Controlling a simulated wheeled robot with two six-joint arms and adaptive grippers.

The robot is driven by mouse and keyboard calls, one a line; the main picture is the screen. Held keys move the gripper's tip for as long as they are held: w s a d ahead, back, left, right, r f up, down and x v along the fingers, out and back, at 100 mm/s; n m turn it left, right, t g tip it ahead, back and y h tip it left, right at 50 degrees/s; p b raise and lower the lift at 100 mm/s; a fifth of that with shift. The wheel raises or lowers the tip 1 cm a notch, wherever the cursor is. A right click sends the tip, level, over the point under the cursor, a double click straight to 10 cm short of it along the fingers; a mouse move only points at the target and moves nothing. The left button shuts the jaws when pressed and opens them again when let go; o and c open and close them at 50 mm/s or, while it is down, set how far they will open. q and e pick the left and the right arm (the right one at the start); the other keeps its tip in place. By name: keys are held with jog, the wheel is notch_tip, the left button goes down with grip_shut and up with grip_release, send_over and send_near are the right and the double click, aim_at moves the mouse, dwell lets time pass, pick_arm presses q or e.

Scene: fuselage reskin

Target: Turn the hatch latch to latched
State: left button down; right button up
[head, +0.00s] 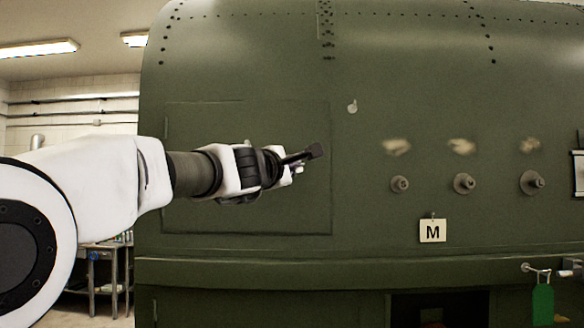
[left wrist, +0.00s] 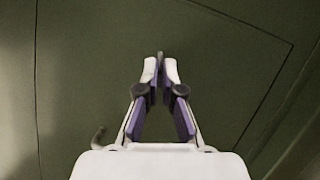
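The hatch (head: 245,125) is a square outline in the green fuselage skin, left of centre in the head view; it also shows in the left wrist view (left wrist: 220,60). A dark lever with a blocky end, which looks like the hatch latch (head: 314,152), sticks out past my left fingers near the hatch's right edge. My left gripper (head: 298,168) is in front of the hatch. In the left wrist view its fingertips (left wrist: 160,66) are nearly together around a thin dark piece. The latch's base is hidden. My right gripper is not in view.
Several round grey fittings (head: 464,184) stick out of the skin at right, above a card marked M (head: 432,231). A small pale knob (head: 352,107) is right of the hatch. A green tag (head: 542,303) hangs at lower right. A small curved hook (left wrist: 98,136) shows in the wrist view.

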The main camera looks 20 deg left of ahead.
pick_arm(q)
jog(key=m+g+p, duration=0.1)
jog(key=m+p, duration=0.2)
jog(key=p, duration=0.1)
jog(key=shift+a+r, duration=0.1)
jog(key=shift+r, duration=0.05)
jog(key=c, duration=1.3)
grip_release()
jog(key=shift+c, duration=0.2)
jog(key=shift+a, duration=0.15)
